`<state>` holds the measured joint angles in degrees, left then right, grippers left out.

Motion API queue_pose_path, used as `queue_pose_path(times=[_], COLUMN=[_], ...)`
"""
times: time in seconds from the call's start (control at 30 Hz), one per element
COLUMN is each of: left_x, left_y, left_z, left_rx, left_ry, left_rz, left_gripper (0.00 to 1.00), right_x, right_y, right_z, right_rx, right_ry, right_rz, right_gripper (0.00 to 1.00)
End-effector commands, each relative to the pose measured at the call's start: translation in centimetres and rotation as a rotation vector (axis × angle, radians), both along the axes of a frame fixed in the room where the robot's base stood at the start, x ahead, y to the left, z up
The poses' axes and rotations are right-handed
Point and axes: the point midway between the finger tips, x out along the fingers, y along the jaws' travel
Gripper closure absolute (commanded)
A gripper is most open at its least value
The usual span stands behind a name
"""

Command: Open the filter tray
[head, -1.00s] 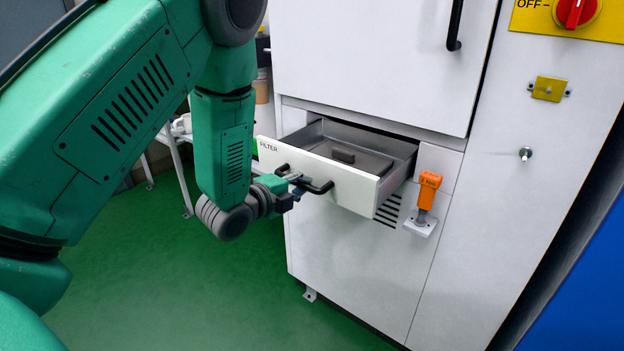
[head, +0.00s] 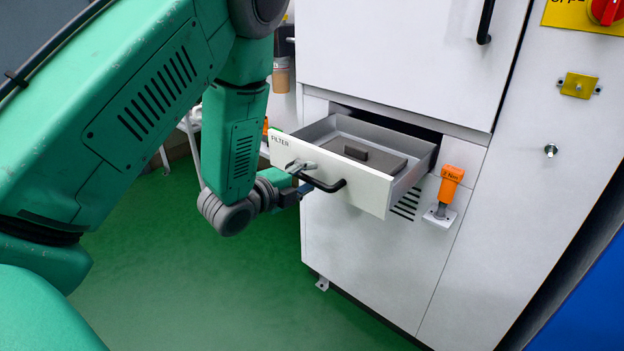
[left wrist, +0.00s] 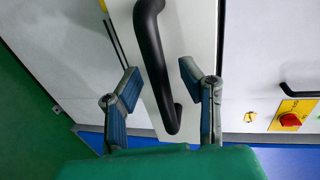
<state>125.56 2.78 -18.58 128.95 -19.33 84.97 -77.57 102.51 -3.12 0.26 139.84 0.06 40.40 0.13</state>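The filter tray (head: 365,194) is a white drawer marked FILTER, pulled well out of the white cabinet. A grey block with a small raised grip (head: 355,153) lies inside it. Its black bar handle (head: 330,186) runs across the front and also shows in the left wrist view (left wrist: 150,45). My left gripper (head: 303,179) is at the left end of the handle. In the left wrist view its two fingers (left wrist: 158,78) are spread, with the handle passing between them and gaps showing on both sides. My right gripper is not in view.
An orange tool (head: 451,186) stands in a small white bracket just right of the drawer. A cabinet door with a black handle (head: 486,22) is above. A red switch (head: 606,10) is at top right. Green floor (head: 250,290) lies clear in front.

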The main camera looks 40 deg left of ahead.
Motion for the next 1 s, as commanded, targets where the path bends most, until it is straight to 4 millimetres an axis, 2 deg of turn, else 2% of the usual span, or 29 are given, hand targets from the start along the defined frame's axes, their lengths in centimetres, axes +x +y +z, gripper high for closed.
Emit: queue_pose_path(times=[0.27,0.7,1.0], left_x=[-0.5,-6.7,-7.3], left_y=[-0.7,1.1,0.9], left_z=[0.3,0.9,1.2], left_rx=[0.006,-0.005,-0.003], left_ry=[0.003,0.005,0.003], left_rz=[-0.004,0.0,0.0], left_gripper=[0.66,0.66,0.66], right_x=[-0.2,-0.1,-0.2], right_y=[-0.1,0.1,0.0], right_z=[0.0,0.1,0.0], right_rx=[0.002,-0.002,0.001], right_ry=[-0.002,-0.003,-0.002], right_rz=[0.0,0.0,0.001], right_gripper=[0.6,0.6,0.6])
